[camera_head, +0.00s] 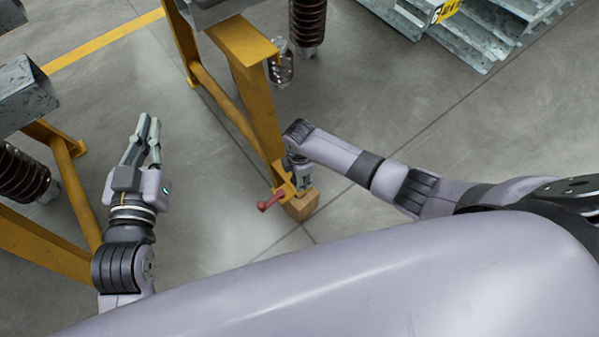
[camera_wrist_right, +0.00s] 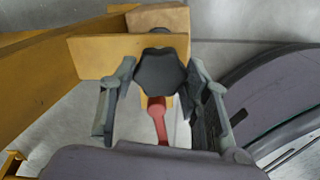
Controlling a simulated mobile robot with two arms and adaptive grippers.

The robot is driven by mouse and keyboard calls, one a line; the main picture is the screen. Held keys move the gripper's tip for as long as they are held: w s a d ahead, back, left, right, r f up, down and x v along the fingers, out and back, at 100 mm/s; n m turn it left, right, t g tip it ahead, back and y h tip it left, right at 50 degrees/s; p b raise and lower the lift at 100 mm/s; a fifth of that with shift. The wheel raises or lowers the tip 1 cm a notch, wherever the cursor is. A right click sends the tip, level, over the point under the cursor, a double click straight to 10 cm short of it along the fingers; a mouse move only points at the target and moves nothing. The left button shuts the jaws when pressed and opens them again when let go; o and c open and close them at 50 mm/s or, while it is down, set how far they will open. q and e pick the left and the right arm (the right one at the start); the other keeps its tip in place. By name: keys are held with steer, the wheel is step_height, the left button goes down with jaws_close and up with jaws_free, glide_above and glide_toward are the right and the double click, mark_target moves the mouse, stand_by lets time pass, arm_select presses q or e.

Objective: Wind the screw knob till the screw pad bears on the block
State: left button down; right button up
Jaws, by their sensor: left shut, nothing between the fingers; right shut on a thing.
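The screw knob (camera_wrist_right: 160,72) is a dark lobed knob in the right wrist view. My right gripper (camera_wrist_right: 162,88) has a finger on each side of it and is shut on it. In the head view my right gripper (camera_head: 297,172) hangs at the yellow bracket (camera_head: 283,182), hiding most of the knob. The wooden block (camera_head: 302,206) is below the bracket; it also shows behind the yellow plate in the right wrist view (camera_wrist_right: 158,19). The screw pad is hidden, so its contact with the block cannot be seen. My left gripper (camera_head: 148,122) is shut and empty, away to the left.
A red handle (camera_head: 270,200) sticks out beside the bracket, and shows below the knob in the wrist view (camera_wrist_right: 158,122). A yellow frame (camera_head: 250,85) rises behind. Another yellow frame (camera_head: 68,165) stands left. Metal profiles (camera_head: 475,38) lie top right.

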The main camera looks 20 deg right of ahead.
steer(key=shift+m+p, duration=0.55)
steer(key=shift+m, duration=0.15)
arm_select(q)
step_height(320, 180, down, 6)
steer(key=s+a+g+y, duration=0.1)
steer(key=s+g, duration=0.1)
steer(key=g, duration=0.2)
steer(key=shift+s+a+f, duration=0.15)
steer(key=shift+a+f, duration=0.1)
steer(key=shift+a, duration=0.05)
arm_select(e)
steer(key=o, duration=1.2)
steer(key=shift+c, duration=0.2)
arm_select(q)
steer(key=shift+r, duration=0.1)
arm_select(e)
step_height(320, 180, up, 12)
